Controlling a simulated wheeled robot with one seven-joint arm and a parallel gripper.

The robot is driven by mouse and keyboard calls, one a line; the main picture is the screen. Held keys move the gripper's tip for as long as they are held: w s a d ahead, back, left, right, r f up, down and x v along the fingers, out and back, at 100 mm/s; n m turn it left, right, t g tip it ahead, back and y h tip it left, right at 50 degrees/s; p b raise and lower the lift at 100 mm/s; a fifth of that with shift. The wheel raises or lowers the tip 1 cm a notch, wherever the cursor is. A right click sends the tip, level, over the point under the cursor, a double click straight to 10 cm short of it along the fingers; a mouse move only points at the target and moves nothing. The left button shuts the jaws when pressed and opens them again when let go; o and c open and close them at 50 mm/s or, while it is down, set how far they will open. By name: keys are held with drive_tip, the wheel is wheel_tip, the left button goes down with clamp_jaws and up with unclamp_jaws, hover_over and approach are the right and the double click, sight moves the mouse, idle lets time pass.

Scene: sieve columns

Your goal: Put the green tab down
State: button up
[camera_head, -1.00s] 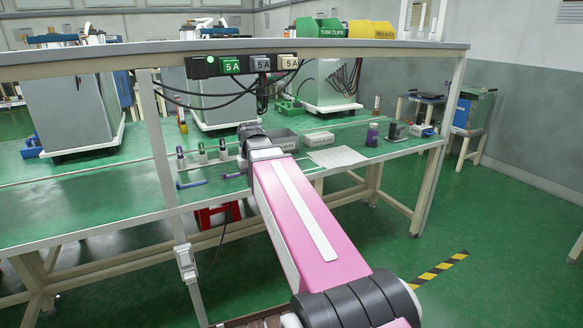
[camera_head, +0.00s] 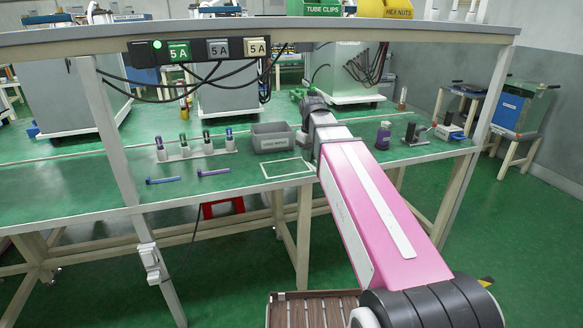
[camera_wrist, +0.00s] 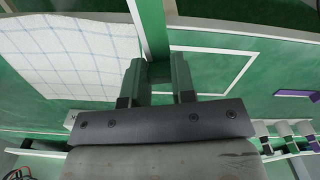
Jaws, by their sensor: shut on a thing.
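My gripper (camera_wrist: 158,70) shows in the wrist view with its two dark fingers close together. A small green piece (camera_wrist: 160,73), apparently the green tab, is between the fingertips. Its colour merges with the green bench, so its outline is unclear. In the head view my wrist is over the bench, just right of the grey bin, and the fingertips and tab are too small or hidden to tell. A white outlined rectangle (camera_head: 266,174) is on the bench left of my arm; it also shows right of the fingers in the wrist view (camera_wrist: 226,88). I cannot tell whether the tab touches the bench.
A grey bin (camera_head: 272,138) stands behind the outline. A white checked sheet (camera_wrist: 70,48) lies left of the fingers. A purple bottle (camera_head: 383,136) stands right. An upper shelf (camera_head: 330,38) crosses above.

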drive_tip(key=a+r+n, duration=0.2)
drive_tip(key=a+n, duration=0.6)
drive_tip(key=a, duration=0.4)
drive_tip(key=a+r+n, duration=0.3)
drive_tip(key=a+n, duration=0.4)
drive_tip(key=a, duration=0.5)
hover_over(273, 169)
wheel_tip(273, 169, down, 7)
drive_tip(key=shift+r, duration=0.1)
drive_tip(key=shift+f, duration=2.1)
drive_tip(key=o, duration=0.9)
drive_tip(key=shift+f, duration=0.1)
wheel_tip(273, 169, up, 12)
drive_tip(key=shift+r, duration=0.15)
